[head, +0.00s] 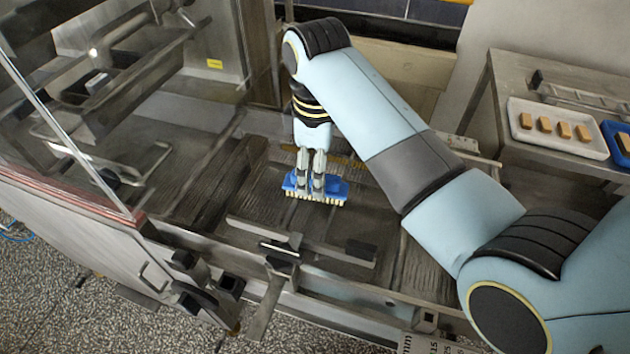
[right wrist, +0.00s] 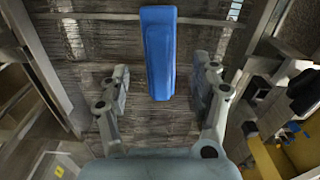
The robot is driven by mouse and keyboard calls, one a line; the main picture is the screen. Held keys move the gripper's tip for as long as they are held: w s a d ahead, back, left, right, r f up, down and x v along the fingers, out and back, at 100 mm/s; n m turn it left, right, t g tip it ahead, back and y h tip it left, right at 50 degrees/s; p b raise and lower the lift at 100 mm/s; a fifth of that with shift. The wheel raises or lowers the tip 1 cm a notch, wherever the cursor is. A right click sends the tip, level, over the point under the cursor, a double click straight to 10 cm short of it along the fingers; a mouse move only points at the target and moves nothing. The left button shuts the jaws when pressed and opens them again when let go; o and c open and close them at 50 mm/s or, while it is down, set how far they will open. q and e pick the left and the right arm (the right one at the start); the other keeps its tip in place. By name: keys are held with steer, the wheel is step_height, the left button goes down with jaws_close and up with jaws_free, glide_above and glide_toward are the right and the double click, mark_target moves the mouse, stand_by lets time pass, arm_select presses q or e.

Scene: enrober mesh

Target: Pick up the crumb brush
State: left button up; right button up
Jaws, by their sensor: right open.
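The crumb brush (head: 330,190) has a blue body and pale bristles along its near edge. It lies on the enrober's mesh belt in the middle of the head view. In the right wrist view the blue brush (right wrist: 158,50) lies lengthwise between the fingers. My right gripper (head: 311,184) points down at the brush. In the right wrist view my right gripper (right wrist: 160,88) is open, with one finger on each side of the brush and a gap to each. Whether the fingertips touch the mesh is unclear. My left gripper is not in view.
A metal bar with dark handles (head: 300,248) crosses the machine in front of the brush. A clear guard panel (head: 70,120) stands at left. On the right table, a white tray (head: 556,146) holds several brown pieces beside a blue tray (head: 617,140).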

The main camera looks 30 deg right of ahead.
step_height(320, 180, down, 2)
steer(key=shift+f, duration=0.6)
steer(key=shift+c, duration=2.5)
steer(key=c, duration=0.8)
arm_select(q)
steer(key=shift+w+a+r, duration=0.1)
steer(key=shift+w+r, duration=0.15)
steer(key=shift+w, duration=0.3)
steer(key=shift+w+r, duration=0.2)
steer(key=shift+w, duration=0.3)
arm_select(e)
jaws_close()
steer(key=shift+w, duration=0.1)
